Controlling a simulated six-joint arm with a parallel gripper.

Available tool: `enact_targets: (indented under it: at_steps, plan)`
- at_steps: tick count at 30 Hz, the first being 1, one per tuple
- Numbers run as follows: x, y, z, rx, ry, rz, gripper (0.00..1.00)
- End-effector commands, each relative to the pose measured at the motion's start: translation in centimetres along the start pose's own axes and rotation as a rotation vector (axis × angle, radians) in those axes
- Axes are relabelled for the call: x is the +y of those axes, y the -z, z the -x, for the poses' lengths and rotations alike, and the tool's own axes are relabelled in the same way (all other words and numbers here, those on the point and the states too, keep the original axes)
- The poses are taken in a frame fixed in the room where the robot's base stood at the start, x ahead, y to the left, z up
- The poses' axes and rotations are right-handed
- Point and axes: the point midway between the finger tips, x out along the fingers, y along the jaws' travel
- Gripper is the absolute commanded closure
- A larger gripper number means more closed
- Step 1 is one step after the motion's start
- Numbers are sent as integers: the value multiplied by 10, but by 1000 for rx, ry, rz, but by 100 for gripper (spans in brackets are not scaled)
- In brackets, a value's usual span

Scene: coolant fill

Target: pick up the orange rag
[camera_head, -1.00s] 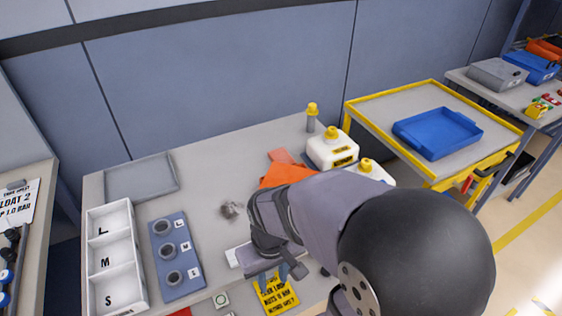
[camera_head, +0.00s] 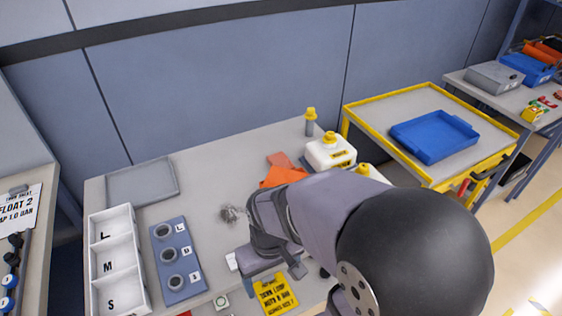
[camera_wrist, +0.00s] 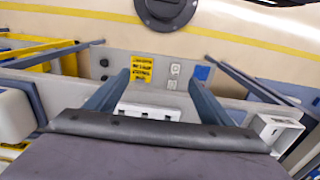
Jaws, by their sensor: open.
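The orange rag (camera_head: 284,176) lies crumpled on the grey workbench (camera_head: 215,150), in front of a white bottle with a yellow cap (camera_head: 330,152). My arm hides its near part in the head view. A paler orange-red piece (camera_head: 279,159) shows just behind it; I cannot tell if it is part of the rag. My gripper (camera_head: 278,272) is open and empty, near the bench's front edge and nearer the camera than the rag. In the wrist view my gripper (camera_wrist: 158,78) has its fingers apart with nothing held between them. I cannot make out the rag there.
A second yellow-capped bottle (camera_head: 364,171) is partly behind my arm. A yellow-topped bottle (camera_head: 311,120) stands at the back. A white sorting tray (camera_head: 109,240), a blue ring holder (camera_head: 177,258) and a grey tray (camera_head: 142,182) sit left. A yellow label (camera_head: 276,294) is below my gripper.

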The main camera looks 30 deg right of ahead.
Motion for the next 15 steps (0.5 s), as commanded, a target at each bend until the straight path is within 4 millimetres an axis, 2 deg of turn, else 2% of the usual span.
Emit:
enact_targets:
  at_steps: [1, 7, 11, 13, 15]
  plan:
    - [0, 0, 22, 1, 0, 0, 25]
    - [1, 6, 73, 4, 2, 0, 25]
    - [3, 18, 103, 13, 5, -3, 25]
    - [5, 31, 120, 21, 9, -5, 25]
    - [11, 58, 133, 39, 15, -10, 25]
